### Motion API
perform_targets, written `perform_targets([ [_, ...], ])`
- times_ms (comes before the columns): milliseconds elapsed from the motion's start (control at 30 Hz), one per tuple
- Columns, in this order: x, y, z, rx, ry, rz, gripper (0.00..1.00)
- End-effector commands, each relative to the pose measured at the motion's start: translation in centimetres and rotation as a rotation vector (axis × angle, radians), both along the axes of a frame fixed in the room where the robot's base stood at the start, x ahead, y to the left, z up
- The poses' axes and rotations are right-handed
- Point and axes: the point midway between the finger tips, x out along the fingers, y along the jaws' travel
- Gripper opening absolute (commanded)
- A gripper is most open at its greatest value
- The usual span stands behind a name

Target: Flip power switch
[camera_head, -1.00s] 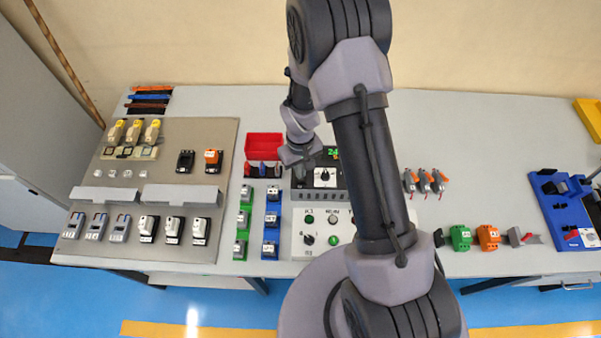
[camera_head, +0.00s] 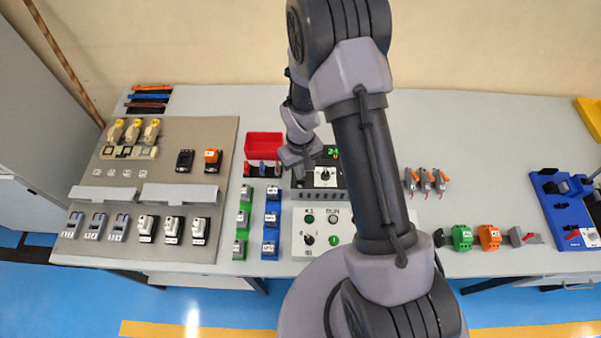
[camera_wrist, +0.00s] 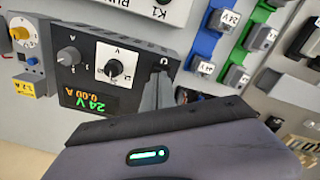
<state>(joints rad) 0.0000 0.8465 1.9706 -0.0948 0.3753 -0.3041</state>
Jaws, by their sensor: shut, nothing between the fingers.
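The black power supply (camera_head: 325,176) stands near the middle of the table. In the wrist view, the power supply (camera_wrist: 92,66) appears upside down, with a lit display (camera_wrist: 90,101) reading 24 V and 0.00 A. It has a grey knob (camera_wrist: 69,58) and a black knob on a white plate (camera_wrist: 113,68). My gripper (camera_wrist: 160,88) is shut and empty, its fingers at the front face of the power supply, beside the display. In the head view, my gripper (camera_head: 299,171) is at the left end of the power supply. The power switch is not clearly visible; the fingers may cover it.
A red bin (camera_head: 264,145) stands left of the power supply. A white control panel (camera_head: 322,223) with knobs lies in front of the power supply.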

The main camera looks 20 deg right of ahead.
Motion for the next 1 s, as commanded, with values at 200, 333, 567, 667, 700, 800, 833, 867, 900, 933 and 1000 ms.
perform_targets([
  [200, 0.0, 0.0, -0.4, 0.000, 0.000, 0.000, 0.00],
  [333, 0.0, 0.0, -0.6, 0.000, 0.000, 0.000, 0.00],
  [567, 0.0, 0.0, -0.9, 0.000, 0.000, 0.000, 0.00],
  [667, 0.0, 0.0, -1.1, 0.000, 0.000, 0.000, 0.00],
  [700, 0.0, 0.0, -1.1, 0.000, 0.000, 0.000, 0.00],
  [800, 0.0, 0.0, -1.3, 0.000, 0.000, 0.000, 0.00],
  [833, 0.0, 0.0, -1.3, 0.000, 0.000, 0.000, 0.00],
  [867, 0.0, 0.0, -1.4, 0.000, 0.000, 0.000, 0.00],
  [900, 0.0, 0.0, -1.4, 0.000, 0.000, 0.000, 0.00],
  [933, 0.0, 0.0, -1.4, 0.000, 0.000, 0.000, 0.00],
  [1000, 0.0, 0.0, -1.2, 0.000, 0.000, 0.000, 0.00],
])
